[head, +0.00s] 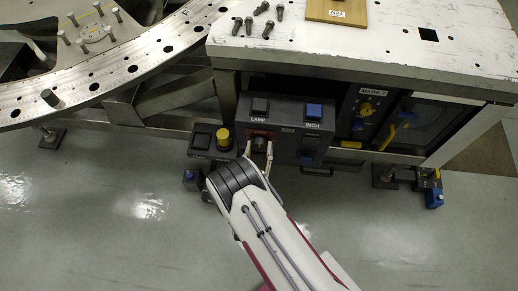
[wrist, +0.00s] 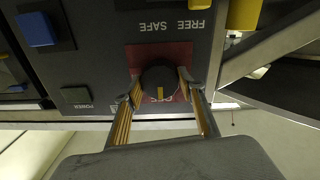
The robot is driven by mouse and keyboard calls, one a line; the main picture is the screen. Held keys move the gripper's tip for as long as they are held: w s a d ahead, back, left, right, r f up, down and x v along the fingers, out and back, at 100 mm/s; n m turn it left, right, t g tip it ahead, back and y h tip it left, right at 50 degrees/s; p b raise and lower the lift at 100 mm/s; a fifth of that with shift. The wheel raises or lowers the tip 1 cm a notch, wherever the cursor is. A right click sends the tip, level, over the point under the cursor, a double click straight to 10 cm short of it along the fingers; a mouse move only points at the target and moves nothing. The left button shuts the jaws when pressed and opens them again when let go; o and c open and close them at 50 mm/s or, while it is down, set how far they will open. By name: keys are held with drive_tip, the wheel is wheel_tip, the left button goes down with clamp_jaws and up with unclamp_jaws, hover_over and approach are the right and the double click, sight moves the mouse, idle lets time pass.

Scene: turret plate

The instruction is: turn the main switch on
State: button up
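The black rotary knob (wrist: 158,78) sits on a red plate (wrist: 134,55) on the front of the dark control box (head: 285,124). Its yellow mark points to the bottom of the wrist picture, towards a lettered label mostly hidden by the knob. In the head view, the knob (head: 259,144) is below the button marked LAMP. My gripper (head: 259,150) is in front of the box, with one finger on each side of the knob. In the wrist view, the gripper (wrist: 159,85) is open around the knob, fingertips close to its sides; firm contact does not show.
A small dark POWER plate (wrist: 76,96) is beside the fingers. The white tabletop (head: 390,40) overhangs the box. The floor in front is clear.

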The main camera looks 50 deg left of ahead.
drive_tip(key=shift+m, duration=0.3)
drive_tip(key=m, duration=0.3)
drive_tip(key=shift+m, duration=0.4)
drive_tip(key=m, duration=0.4)
drive_tip(key=shift+m, duration=0.4)
drive_tip(key=m, duration=0.4)
drive_tip(key=shift+m, duration=2.3)
drive_tip(key=o, duration=1.1)
drive_tip(key=shift+s, duration=0.1)
